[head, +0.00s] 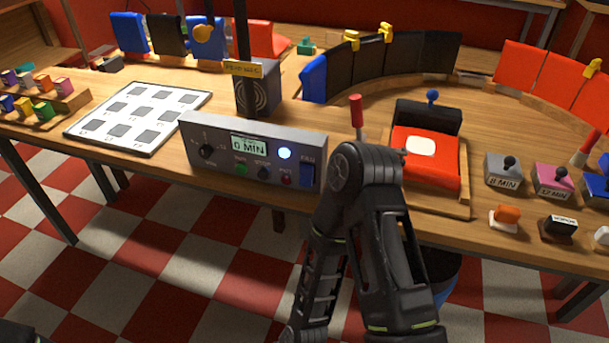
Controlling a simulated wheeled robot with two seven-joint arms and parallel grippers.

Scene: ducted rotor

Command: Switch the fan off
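A grey control box (225,147) stands at the front edge of the wooden table, left of centre. At its right end is a blue rocker switch (307,176) under a label that seems to read FAN; its tilt is too small to tell. A round light (285,153) beside it glows blue-white. The box's display (248,145) reads 0 MIN. A dark box with a round ringed face (256,92) stands behind; I cannot tell whether it is the fan. A black arm of mine bends up just right of the control box. Neither gripper shows.
A white board with grey squares (112,132) lies left of the box. A red-and-black device (425,160), a red-topped lever (357,115) and several small stamps stand to the right. A dark vertical post (243,40) rises behind the box.

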